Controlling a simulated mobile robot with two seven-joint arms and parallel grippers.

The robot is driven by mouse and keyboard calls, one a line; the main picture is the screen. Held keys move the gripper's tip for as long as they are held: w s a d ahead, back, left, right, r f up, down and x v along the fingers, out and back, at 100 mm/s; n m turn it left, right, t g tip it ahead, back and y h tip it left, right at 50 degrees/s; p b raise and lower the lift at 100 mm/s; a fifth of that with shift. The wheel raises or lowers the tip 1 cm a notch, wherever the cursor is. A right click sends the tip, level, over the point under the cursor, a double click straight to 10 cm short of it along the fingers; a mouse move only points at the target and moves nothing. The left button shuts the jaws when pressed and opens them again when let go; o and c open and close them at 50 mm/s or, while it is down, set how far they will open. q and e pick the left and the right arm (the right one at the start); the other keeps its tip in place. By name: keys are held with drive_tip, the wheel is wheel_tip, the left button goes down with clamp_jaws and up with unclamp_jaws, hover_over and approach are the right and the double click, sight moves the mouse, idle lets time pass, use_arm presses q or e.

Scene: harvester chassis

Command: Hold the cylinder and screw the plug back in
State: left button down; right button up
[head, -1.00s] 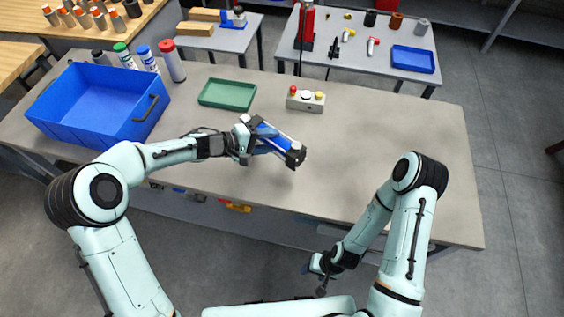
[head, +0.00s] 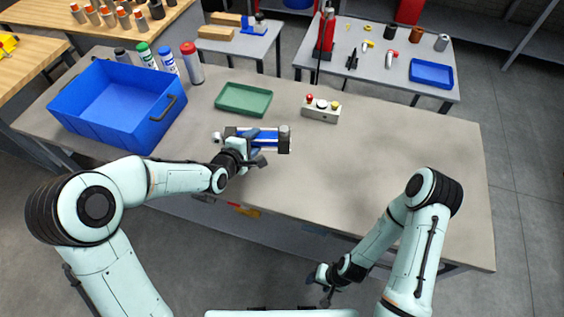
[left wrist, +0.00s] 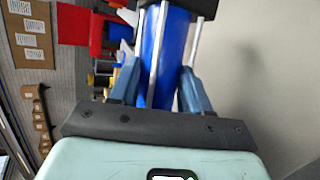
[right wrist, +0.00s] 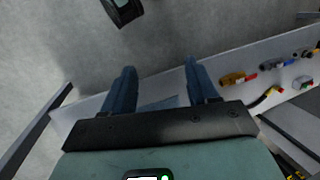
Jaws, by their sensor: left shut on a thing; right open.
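The cylinder (head: 268,141) has a blue body, silver rods along it, a dark end cap on the right and a light knob at the left end. My left gripper (head: 254,150) is shut on its body and holds it level above the workbench. In the left wrist view the cylinder's blue body (left wrist: 165,60) stands between the fingers. I cannot make out the plug in any view. My right gripper (head: 326,284) is open and empty, low in front of the bench's front edge. The right wrist view shows its two fingers (right wrist: 160,78) apart with nothing between them.
On the workbench (head: 400,150) stand a blue bin (head: 150,128), several spray cans, an empty-looking green tray (head: 244,99) and a button box (head: 321,109). The bench's right half is clear. Small colored fittings (right wrist: 236,78) lie on a lower shelf.

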use_arm(q)
drive_tip(key=s+a+f+n+y, duration=0.1)
drive_tip(key=a+y, duration=0.1)
drive_tip(key=a, duration=0.1)
drive_tip(key=s+a+f+n+t+y, duration=0.1)
drive_tip(key=s+a+f+n+y, duration=0.1)
drive_tip(key=a, duration=0.1)
drive_tip(key=s+a+f+n+y, duration=0.1)
drive_tip(key=s+a+n+y, duration=0.1)
drive_tip(key=a, duration=0.1)
drive_tip(key=shift+a+f+t, duration=0.3)
drive_tip(key=shift+a+f, duration=0.05)
drive_tip(key=shift+f, duration=0.05)
use_arm(e)
drive_tip(key=c, duration=0.3)
use_arm(q)
drive_tip(key=shift+a, duration=0.15)
use_arm(e)
drive_tip(key=shift+a, duration=0.15)
